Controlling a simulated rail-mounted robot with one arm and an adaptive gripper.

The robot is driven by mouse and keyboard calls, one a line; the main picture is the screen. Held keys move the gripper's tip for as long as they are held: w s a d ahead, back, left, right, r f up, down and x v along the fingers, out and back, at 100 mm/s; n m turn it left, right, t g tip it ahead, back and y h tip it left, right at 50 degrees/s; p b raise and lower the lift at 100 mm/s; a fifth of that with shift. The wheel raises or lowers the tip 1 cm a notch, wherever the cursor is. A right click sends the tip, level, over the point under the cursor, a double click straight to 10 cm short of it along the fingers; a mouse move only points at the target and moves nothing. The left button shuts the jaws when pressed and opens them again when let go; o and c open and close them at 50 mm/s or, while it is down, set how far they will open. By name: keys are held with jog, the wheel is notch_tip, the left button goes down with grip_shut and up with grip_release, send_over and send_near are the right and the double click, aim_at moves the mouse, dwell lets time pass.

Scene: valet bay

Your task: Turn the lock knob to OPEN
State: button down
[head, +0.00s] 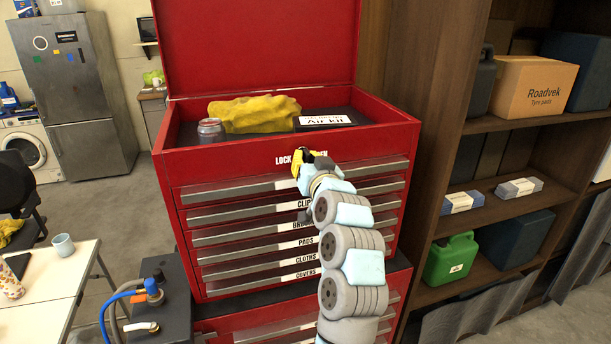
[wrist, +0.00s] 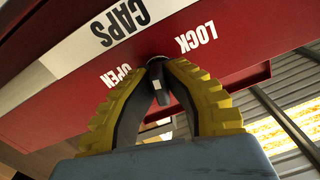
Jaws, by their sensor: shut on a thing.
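The lock knob (wrist: 159,84) is a small dark lever on the red front of the tool chest (head: 230,160). In the wrist view it sits between the printed words LOCK (wrist: 196,38) and OPEN (wrist: 115,75), which appear upside down. My gripper (head: 304,160) has yellow ribbed fingers. In the wrist view the fingertips (wrist: 158,72) are shut on the knob, one on each side. In the head view my gripper hides the knob and part of the lettering. I cannot tell which word the knob points to.
Labelled drawers (head: 295,225) with long metal handles lie just below the knob, all looking shut. The chest lid (head: 260,45) is up, with a yellow cloth (head: 255,114), a can (head: 210,130) and a dark Air kit box (head: 325,121) in the top. Wooden shelving (head: 520,205) stands close on the right.

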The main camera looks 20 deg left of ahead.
jog(key=n+b, duration=0.2)
jog(key=b, duration=0.2)
jog(key=n+b, duration=0.3)
jog(key=b, duration=0.1)
jog(key=shift+f+n, duration=0.3)
jog(key=shift+f, duration=0.1)
jog(key=n+b, duration=0.3)
jog(key=shift+r+b, duration=0.1)
jog(key=shift+b, duration=0.25)
jog(key=shift+r+n+b, duration=0.15)
jog(key=shift+n+b, duration=0.7)
jog(key=shift+n, duration=0.45)
jog(key=c, duration=1.1)
grip_release()
jog(key=shift+r, duration=0.1)
jog(key=shift+d, duration=0.1)
